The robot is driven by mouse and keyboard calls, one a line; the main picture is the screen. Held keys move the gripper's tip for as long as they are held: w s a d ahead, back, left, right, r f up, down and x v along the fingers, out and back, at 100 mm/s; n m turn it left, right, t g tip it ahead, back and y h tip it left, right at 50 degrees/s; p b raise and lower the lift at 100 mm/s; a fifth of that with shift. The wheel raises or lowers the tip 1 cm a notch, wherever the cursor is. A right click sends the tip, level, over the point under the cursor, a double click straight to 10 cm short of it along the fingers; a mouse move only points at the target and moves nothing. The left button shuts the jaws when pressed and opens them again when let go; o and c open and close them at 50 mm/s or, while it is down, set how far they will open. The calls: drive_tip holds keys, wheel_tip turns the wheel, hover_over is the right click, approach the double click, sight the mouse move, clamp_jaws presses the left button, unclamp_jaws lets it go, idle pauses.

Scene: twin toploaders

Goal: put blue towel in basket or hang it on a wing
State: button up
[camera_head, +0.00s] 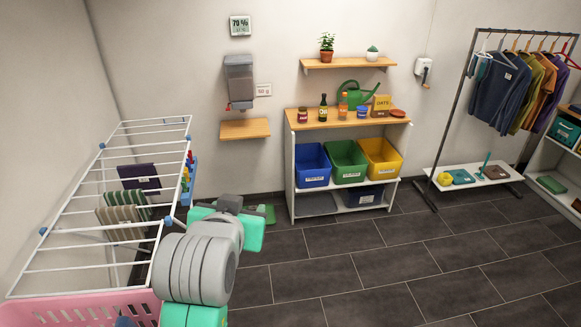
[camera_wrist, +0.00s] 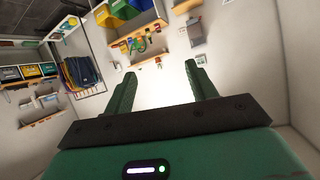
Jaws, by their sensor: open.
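A pink basket (camera_head: 88,308) stands at the bottom left of the head view, cut off by the frame edge. A small bit of blue (camera_head: 124,321) shows inside it; I cannot tell whether it is the blue towel. The white drying rack (camera_head: 62,222) stands behind the basket with its barred wing spread. A dark purple cloth (camera_head: 140,177) and striped cloths (camera_head: 124,216) hang on it. My gripper (camera_wrist: 160,72) is open, with nothing between its fingers in the wrist view. In the head view my arm hides the rack's lower right.
A shelf unit (camera_head: 347,122) holds blue (camera_head: 313,181), green (camera_head: 345,176) and yellow (camera_head: 381,171) bins. A clothes rail (camera_head: 450,105) with shirts stands at the right. Blue pegs and bottles (camera_head: 188,172) sit at the rack's right side. The tiled floor (camera_head: 370,255) in the middle is clear.

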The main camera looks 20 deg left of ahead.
drive_tip(key=s+d+r+m+t+h, duration=0.1)
drive_tip(key=s+d+r+t, duration=0.25)
drive_tip(key=d+r, duration=0.35)
drive_tip(key=s+d+r+t+h, duration=0.1)
drive_tip(key=s+d+r+t, duration=0.1)
drive_tip(key=d+r+t, duration=0.35)
drive_tip(key=s+d+r+t, duration=0.3)
drive_tip(key=s+d+r, duration=0.4)
drive_tip(key=s+r, duration=0.4)
drive_tip(key=shift+s+d+r+h, duration=0.2)
drive_tip(key=shift+s+d+h, duration=0.15)
drive_tip(key=shift+s, duration=0.2)
wheel_tip(320, 180, up, 15)
drive_tip(key=p, duration=1.4)
drive_tip(key=shift+p, duration=0.4)
